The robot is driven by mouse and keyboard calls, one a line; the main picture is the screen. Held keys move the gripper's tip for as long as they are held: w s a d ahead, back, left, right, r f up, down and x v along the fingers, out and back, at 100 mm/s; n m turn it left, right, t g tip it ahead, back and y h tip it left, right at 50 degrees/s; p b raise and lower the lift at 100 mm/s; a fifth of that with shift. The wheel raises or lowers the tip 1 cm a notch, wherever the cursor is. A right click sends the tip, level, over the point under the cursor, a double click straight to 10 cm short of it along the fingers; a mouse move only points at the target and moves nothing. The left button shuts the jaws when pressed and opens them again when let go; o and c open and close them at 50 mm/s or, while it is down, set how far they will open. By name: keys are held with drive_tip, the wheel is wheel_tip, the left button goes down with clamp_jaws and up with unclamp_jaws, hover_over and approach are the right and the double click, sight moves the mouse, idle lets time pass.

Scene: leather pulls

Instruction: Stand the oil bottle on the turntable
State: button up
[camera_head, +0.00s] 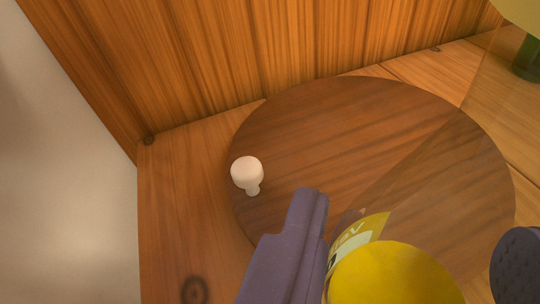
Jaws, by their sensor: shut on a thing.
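The turntable (330,125) is a round, dark brown wooden disc lying flat on a wooden surface. My gripper (412,238) has one purple finger on the left and a darker one at the right edge. It is shut on a bottle with a round yellow top (390,278) and a yellow and pale label with partly hidden lettering; I take this as the oil bottle. The bottle appears in front of the turntable's near part. Its base is hidden, so I cannot tell its height or whether it touches the disc.
A small white knob-shaped thing (247,173) is at the turntable's left edge. A green thing with a pale yellow top (527,58) stands at the upper right. A wooden wall (250,50) rises behind. The turntable's middle is clear.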

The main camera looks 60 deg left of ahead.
drive_tip(key=shift+s+a+r+n+y+b, duration=0.1)
drive_tip(key=shift+s+a+n+y+b, duration=0.1)
drive_tip(key=shift+a+b, duration=0.2)
drive_tip(key=shift+s+a+r+n+y+b, duration=0.1)
drive_tip(key=shift+s+a+y+b, duration=0.15)
drive_tip(key=shift+a, duration=0.2)
drive_tip(key=shift+d+b+x, duration=0.2)
drive_tip(key=shift+b+x, duration=5.8)
drive_tip(key=shift+x, duration=1.55)
drive_tip(key=shift+w, duration=0.15)
drive_tip(key=shift+f, duration=0.15)
drive_tip(key=o, duration=1.5)
drive_tip(key=shift+o, duration=0.2)
